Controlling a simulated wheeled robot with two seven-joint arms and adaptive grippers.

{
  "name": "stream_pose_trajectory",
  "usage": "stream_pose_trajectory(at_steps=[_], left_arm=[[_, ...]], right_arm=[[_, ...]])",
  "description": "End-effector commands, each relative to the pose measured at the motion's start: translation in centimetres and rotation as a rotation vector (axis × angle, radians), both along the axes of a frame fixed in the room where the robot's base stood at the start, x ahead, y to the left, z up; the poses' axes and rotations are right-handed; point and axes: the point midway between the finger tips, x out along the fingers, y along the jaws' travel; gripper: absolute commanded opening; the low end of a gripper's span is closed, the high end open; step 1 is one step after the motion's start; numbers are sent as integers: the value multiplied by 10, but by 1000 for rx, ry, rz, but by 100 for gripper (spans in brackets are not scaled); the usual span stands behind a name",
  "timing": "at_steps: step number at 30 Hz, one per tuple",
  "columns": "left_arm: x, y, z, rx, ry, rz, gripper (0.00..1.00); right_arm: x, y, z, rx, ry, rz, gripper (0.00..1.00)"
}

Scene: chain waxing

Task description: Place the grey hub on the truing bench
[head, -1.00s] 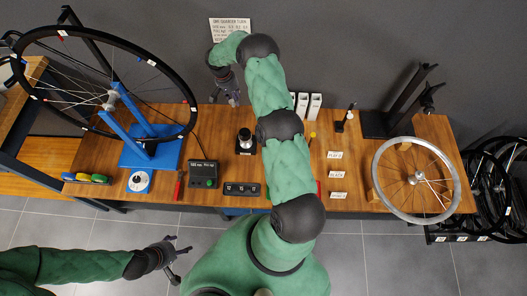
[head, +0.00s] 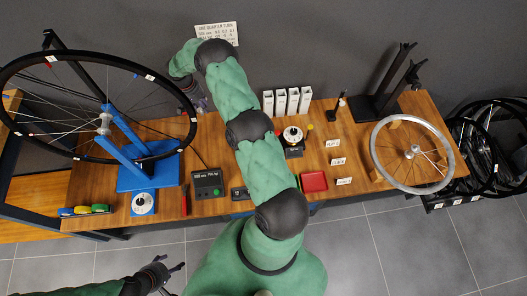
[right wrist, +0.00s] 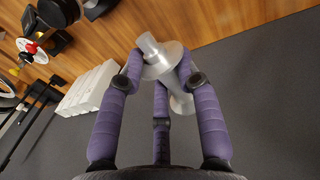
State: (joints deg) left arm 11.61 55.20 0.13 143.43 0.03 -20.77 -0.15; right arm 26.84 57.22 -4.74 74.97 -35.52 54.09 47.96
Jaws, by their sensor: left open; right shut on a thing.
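The grey hub (right wrist: 165,62), a shiny metal spool with flanges and a stub axle, is held between the three purple fingers of my right gripper (right wrist: 160,68) in the right wrist view. In the head view my right gripper (head: 198,98) is at the bench's back edge, right of the blue truing stand; the hub cannot be made out there. The wooden bench (head: 225,205) runs across the view. The blue truing stand (head: 150,172) on its left holds a black-rimmed wheel (head: 20,130). My left gripper (head: 168,272) is open and empty in front of the bench, low in the view.
A control box (head: 207,183), white dial (head: 143,203) and red tray (head: 313,182) stand on the bench. White boxes (head: 280,102) line its back. A silver wheel (head: 425,182) and black stand (head: 385,100) are at the right. My right arm crosses the middle and hides part of it.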

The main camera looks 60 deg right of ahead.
Motion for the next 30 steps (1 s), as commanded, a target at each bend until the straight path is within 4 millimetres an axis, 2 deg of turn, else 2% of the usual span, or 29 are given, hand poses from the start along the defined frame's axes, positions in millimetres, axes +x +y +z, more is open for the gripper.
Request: stream_pose_trajectory(at_steps=[11,17,30], left_arm=[[0,0,-17,0,1,0,67],[0,0,-33,0,0,0,67],[0,0,-91,0,1,0,67]], right_arm=[[0,0,-17,-1,-1,0,0],[0,0,-33,0,0,0,0],[0,0,-90,0,0,0,0]])
